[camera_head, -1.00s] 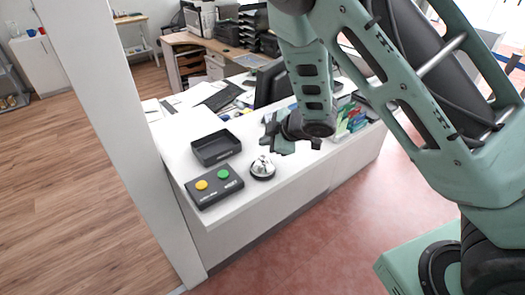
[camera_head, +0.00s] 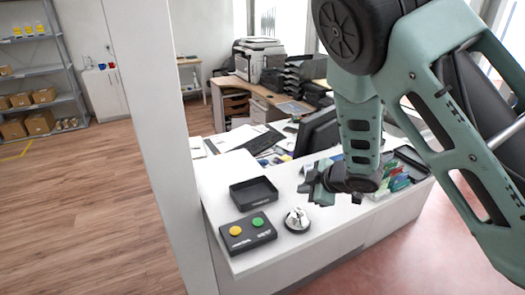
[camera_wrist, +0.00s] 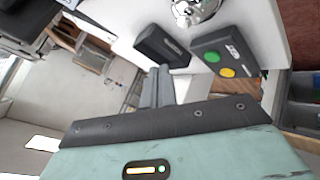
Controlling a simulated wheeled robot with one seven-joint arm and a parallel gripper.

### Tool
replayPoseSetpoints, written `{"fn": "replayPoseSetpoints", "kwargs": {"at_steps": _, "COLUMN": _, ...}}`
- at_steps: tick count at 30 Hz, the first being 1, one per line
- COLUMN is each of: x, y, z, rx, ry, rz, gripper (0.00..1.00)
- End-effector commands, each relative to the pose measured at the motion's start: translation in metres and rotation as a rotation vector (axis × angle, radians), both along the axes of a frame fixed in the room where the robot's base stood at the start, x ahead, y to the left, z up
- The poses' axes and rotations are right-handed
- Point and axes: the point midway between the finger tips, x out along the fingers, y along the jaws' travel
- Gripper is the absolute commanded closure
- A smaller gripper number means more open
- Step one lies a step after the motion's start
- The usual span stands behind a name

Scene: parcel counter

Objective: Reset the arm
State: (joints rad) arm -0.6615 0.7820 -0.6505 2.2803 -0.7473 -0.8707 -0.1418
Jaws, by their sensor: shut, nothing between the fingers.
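My gripper (camera_head: 314,186) hangs at the end of my arm above the white counter (camera_head: 285,247), to the right of a black tray. Its fingers also show in the wrist view (camera_wrist: 158,84), together and empty. No object is held. The arm reaches in from the upper right of the head view and hides part of the counter's right side.
On the counter stand a black tray (camera_head: 254,193), a box with a yellow and a green button (camera_head: 248,233) and a silver bell (camera_head: 297,220). Behind are a monitor (camera_head: 317,130) and a printer (camera_head: 260,62). A pillar (camera_head: 157,130) stands left of the counter. Wooden floor lies open at left.

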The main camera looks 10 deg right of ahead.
Motion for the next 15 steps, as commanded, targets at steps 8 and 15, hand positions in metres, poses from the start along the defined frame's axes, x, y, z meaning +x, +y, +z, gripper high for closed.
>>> {"fn": "replayPoseSetpoints", "kwargs": {"at_steps": 8, "x": -0.030, "y": 0.023, "z": -0.002, "rx": 0.060, "ry": 0.129, "rz": -0.230, "gripper": 1.00}}
{"fn": "replayPoseSetpoints", "kwargs": {"at_steps": 15, "x": -0.133, "y": 0.060, "z": 0.011, "rx": 0.074, "ry": 0.428, "rz": -0.455, "gripper": 1.00}}
